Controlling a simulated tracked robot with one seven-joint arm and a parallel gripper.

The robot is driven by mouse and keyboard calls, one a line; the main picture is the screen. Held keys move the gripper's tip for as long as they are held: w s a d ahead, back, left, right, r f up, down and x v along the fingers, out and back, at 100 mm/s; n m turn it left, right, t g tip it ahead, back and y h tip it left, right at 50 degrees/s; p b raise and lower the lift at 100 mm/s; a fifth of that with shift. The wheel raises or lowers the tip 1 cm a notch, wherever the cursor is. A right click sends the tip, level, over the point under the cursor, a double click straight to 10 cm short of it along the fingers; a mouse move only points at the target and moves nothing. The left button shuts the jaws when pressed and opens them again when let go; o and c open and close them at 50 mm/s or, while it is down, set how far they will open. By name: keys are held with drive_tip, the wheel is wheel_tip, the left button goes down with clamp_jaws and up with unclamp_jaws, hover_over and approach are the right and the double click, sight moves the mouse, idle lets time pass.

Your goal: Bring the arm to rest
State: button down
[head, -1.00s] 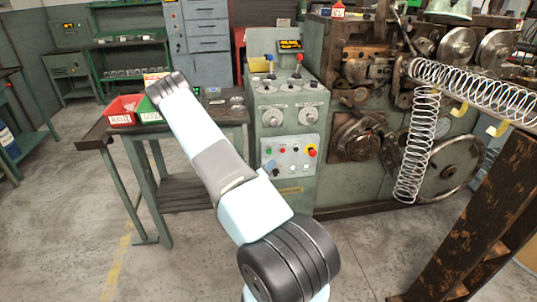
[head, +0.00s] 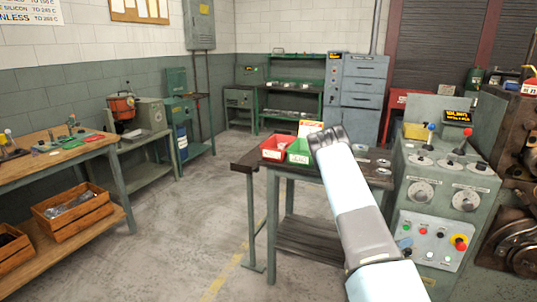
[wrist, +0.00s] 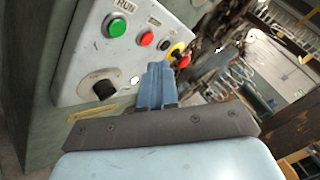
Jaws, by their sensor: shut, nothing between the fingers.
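My gripper (wrist: 157,72) shows in the wrist view as blue fingers closed together with nothing between them. Past the fingers is the grey control panel (wrist: 95,60) with a green RUN button, a red button, a black knob and a red knob on a yellow base. The gap between fingertips and panel is hard to judge. In the head view my arm (head: 355,200) reaches up from the lower right, left of the green control cabinet (head: 440,190). My gripper cannot be made out there.
A small metal table with a red bin (head: 275,148) and a green bin (head: 298,152) stands behind my arm. A wooden workbench (head: 50,150) is at the left, with wooden crates on its shelf. The floor between is clear. The coiling machine (head: 515,180) is at the right edge.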

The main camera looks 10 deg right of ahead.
drive_tip(key=s+a+r+m+g+y, duration=0.2)
drive_tip(key=s+a+r+m+g, duration=0.1)
drive_tip(key=r+m, duration=0.4)
drive_tip(key=s+a+r+m+g+y, duration=0.25)
drive_tip(key=r+m, duration=0.25)
drive_tip(key=r, duration=0.3)
drive_tip(key=s+a+r+m+g+y, duration=0.1)
drive_tip(key=s+a+r+m+g, duration=0.2)
drive_tip(key=r+m, duration=0.4)
drive_tip(key=s+a+r+m+t+y, duration=0.3)
drive_tip(key=s+a+r+y, duration=0.1)
drive_tip(key=a+r, duration=0.3)
drive_tip(key=s+a+r+m+t+y, duration=0.3)
drive_tip(key=s+a+r, duration=0.3)
drive_tip(key=a, duration=0.6)
drive_tip(key=s+a+r+m+t+y, duration=0.4)
drive_tip(key=s+a+r+m+y, duration=0.1)
drive_tip(key=a, duration=0.5)
drive_tip(key=shift+s+a+r+y, duration=0.25)
drive_tip(key=shift+s+r+y, duration=0.2)
drive_tip(key=shift+r, duration=0.95)
